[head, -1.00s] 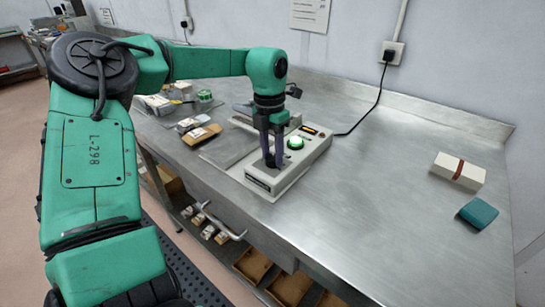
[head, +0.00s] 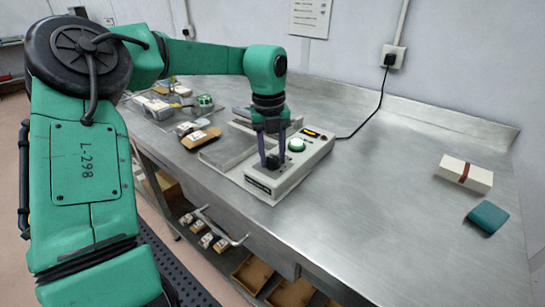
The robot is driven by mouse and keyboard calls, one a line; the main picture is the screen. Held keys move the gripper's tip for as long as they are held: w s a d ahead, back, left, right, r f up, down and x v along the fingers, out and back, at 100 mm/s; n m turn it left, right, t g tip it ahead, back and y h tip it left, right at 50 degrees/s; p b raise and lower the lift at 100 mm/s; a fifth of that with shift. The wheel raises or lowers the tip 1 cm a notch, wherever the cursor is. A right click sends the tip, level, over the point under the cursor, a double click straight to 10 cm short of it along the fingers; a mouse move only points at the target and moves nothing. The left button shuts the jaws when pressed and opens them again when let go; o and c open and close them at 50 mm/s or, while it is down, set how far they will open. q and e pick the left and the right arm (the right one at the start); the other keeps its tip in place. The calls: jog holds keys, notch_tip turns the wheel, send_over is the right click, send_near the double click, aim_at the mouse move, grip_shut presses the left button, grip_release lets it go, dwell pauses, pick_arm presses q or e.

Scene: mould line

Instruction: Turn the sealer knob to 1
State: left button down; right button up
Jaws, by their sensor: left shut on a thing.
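The sealer (head: 300,168) is a pale box on the steel bench, with a green round button (head: 296,145), an orange-lit switch and a dark front label. My left gripper (head: 273,162) points down over the sealer's near left part, its fingers closed around the dark sealer knob (head: 273,161). The fingers hide most of the knob, so its pointer and the numbers cannot be read. My right gripper is not in view.
The steel bench (head: 390,190) is clear to the right of the sealer. A white block with a brown band (head: 465,174) and a teal block (head: 487,218) lie at the right. A black cable (head: 366,118) runs to a wall socket. Small packages (head: 200,137) lie left.

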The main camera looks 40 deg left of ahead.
aim_at(270, 159)
pick_arm(q)
jog(key=shift+r+n+b, duration=0.15)
jog(key=shift+n+b, duration=0.15)
jog(key=shift+n, duration=1.3)
jog(key=shift+c, duration=2.1)
grip_release()
notch_tip(270, 159, up, 14)
jog(key=p, duration=0.1)
jog(key=shift+s+r+p, duration=0.25)
jog(key=shift+s+p, duration=0.05)
jog(key=shift+s, duration=0.1)
jog(key=shift+a, duration=0.1)
